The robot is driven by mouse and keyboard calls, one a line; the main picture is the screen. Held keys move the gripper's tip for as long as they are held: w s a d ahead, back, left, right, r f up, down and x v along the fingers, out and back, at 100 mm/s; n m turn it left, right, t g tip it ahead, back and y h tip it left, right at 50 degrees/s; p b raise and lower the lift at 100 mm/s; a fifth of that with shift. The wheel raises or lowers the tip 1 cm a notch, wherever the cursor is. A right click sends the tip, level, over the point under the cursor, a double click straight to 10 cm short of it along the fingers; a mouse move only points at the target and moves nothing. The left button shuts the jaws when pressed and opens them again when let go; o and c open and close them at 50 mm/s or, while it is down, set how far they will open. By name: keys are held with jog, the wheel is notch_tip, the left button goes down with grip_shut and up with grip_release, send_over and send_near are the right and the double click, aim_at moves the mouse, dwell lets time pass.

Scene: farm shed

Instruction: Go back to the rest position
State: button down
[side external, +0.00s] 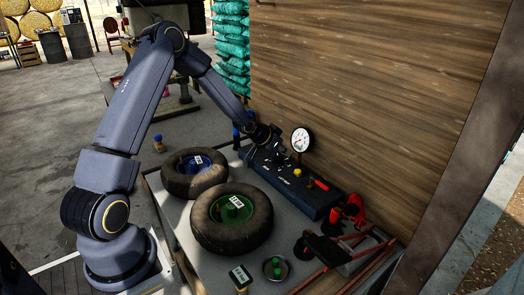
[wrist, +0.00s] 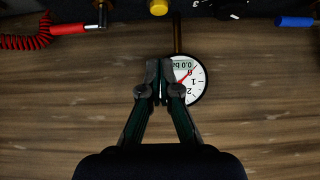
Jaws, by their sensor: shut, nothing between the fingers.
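My gripper (side external: 279,151) is at the far end of my outstretched arm, above the left part of a dark control box (side external: 290,182) by the wooden wall. In the wrist view my gripper (wrist: 159,68) has its two fingers together and nothing between them. A round white pressure gauge (side external: 302,139) on a stem stands just right of my gripper. The gauge (wrist: 187,80) appears upside down in the wrist view, partly behind the fingertips, and its small display seems to read 0.0.
Two tyres, one with a blue hub (side external: 195,172) and one with a green hub (side external: 232,217), lie on the table. A yellow knob (side external: 297,172) and a red handle (side external: 321,185) are on the box. Red-handled tools (side external: 353,211) and a small bowl (side external: 275,268) sit at the front right.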

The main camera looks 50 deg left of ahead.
jog(key=shift+v, duration=1)
jog(key=shift+w, duration=0.1)
jog(key=w+d+r+m+t, duration=0.2)
jog(key=d+r, duration=0.4)
jog(key=r, duration=0.5)
jog(key=s+d+r+m+y, duration=0.1)
jog(key=s+d+r, duration=0.25)
jog(key=r, duration=0.35)
jog(key=s+d+r, duration=0.3)
jog(key=s+r, duration=0.1)
jog(key=r, duration=0.2)
jog(key=s+d+f+v, duration=0.1)
jog(key=f+v, duration=0.1)
jog(key=v, duration=0.8)
jog(key=s+f+n+g, duration=0.1)
jog(key=s+f, duration=0.3)
jog(key=s, duration=0.5)
jog(key=s+d+f+n+g+h, duration=0.1)
jog(key=s+f+g, duration=0.3)
jog(key=s, duration=0.5)
jog(key=shift+n+g, duration=0.3)
jog(key=shift+n, duration=0.2)
